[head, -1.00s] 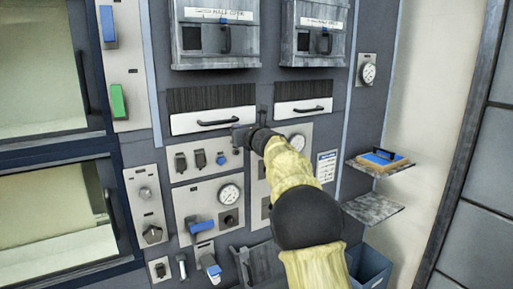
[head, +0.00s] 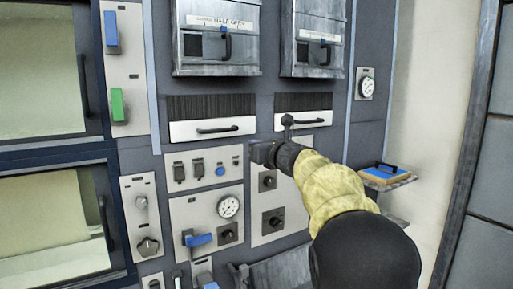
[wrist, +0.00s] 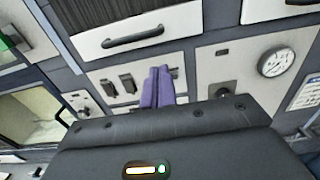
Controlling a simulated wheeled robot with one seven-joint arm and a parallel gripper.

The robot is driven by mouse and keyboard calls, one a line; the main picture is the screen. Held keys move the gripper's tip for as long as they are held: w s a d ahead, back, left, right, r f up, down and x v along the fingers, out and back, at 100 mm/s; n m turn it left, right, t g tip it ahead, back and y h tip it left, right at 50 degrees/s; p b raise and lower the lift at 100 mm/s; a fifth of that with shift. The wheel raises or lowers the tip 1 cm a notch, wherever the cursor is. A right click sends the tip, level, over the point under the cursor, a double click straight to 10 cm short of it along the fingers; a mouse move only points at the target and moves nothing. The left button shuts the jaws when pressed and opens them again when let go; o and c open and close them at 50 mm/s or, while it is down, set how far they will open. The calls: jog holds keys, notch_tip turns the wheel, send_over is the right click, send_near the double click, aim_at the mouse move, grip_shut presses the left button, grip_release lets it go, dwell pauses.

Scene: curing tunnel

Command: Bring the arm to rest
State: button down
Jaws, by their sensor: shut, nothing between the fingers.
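My gripper (head: 262,153) shows in the head view at the end of my yellow-sleeved arm, in front of the machine's control panel. It is shut and empty. In the wrist view its purple-grey fingers (wrist: 158,87) are pressed together, pointing at the panel below a white drawer (wrist: 140,35). A gauge (wrist: 276,58) is to their right in that view. Whether the gripper touches the panel cannot be told, but it looks apart from it. My forearm hides part of the panel's lower right.
Two white drawers with dark handles (head: 213,129) sit above the gripper. Switches, knobs and a blue lever (head: 198,240) stick out of the panel. A shelf (head: 388,181) with a blue-topped block (head: 381,174) juts out at right. Glass-fronted chambers (head: 48,218) are at left.

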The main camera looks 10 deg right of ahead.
jog(key=s+d+f+m+g+h, duration=0.1)
jog(key=s+d+f+m+h, duration=0.15)
jog(key=f+m, duration=0.5)
jog(key=s+d+f+m+g+h, duration=0.2)
jog(key=s+d+f+m, duration=0.15)
jog(key=f+m, duration=0.4)
jog(key=s+d+f+m+g+h, duration=0.1)
jog(key=s+d+f+m+h, duration=0.2)
jog(key=f+m, duration=0.5)
jog(key=s+a+f+m+g, duration=0.1)
jog(key=s+f+m+g, duration=0.2)
jog(key=s+f+m, duration=0.3)
jog(key=s+a+f+m+g, duration=0.1)
jog(key=s+f+m+g, duration=0.2)
jog(key=s, duration=0.9)
jog(key=s+a+f+m+g, duration=0.2)
jog(key=s+f+m+g, duration=0.2)
jog(key=s+f+m, duration=0.4)
jog(key=shift+s+f+m+y, duration=0.3)
jog(key=shift+s+y, duration=0.05)
jog(key=shift+s, duration=0.6)
